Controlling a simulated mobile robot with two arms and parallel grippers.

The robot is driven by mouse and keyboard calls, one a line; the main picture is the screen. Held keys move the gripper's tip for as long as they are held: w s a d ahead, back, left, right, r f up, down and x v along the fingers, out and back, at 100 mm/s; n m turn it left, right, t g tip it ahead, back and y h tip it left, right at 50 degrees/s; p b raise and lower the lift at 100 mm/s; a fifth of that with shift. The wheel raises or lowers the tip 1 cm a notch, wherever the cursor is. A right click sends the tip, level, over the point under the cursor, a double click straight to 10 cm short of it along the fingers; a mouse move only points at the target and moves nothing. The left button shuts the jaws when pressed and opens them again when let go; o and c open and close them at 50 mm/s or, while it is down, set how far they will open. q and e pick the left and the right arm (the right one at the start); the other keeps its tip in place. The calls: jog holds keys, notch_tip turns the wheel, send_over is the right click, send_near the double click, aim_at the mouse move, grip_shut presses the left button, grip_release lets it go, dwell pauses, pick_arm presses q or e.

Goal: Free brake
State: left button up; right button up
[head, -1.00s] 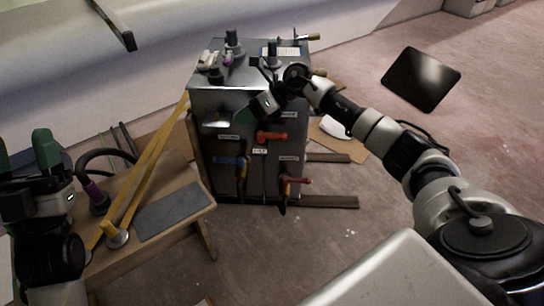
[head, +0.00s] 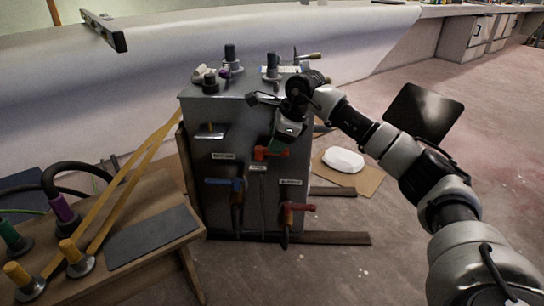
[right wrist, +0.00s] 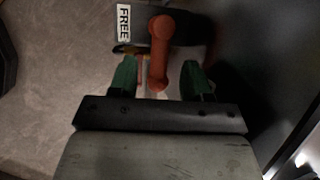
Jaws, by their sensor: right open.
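A grey cabinet (head: 205,120) stands on the floor and carries several lever handles on its front. An orange handle (head: 270,153) is at the upper middle, below my right gripper (head: 277,146). In the right wrist view the orange handle (right wrist: 159,55) points between the two green fingertips of the right gripper (right wrist: 160,80). The fingers are apart, with a gap on both sides of the handle. A white label reading FREE (right wrist: 124,22) is beside the handle's far end. I cannot tell from the head view which handle is labelled brake. My left gripper is out of view.
A wooden bench (head: 120,275) with hoses and yellow straps is at left. A white object (head: 343,160) lies on cardboard at right.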

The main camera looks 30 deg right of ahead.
jog(key=b+x, duration=0.1)
jog(key=x, duration=0.2)
jog(key=shift+f, duration=0.1)
jog(key=shift+w, duration=0.1)
jog(key=shift+c, duration=0.2)
grip_shut()
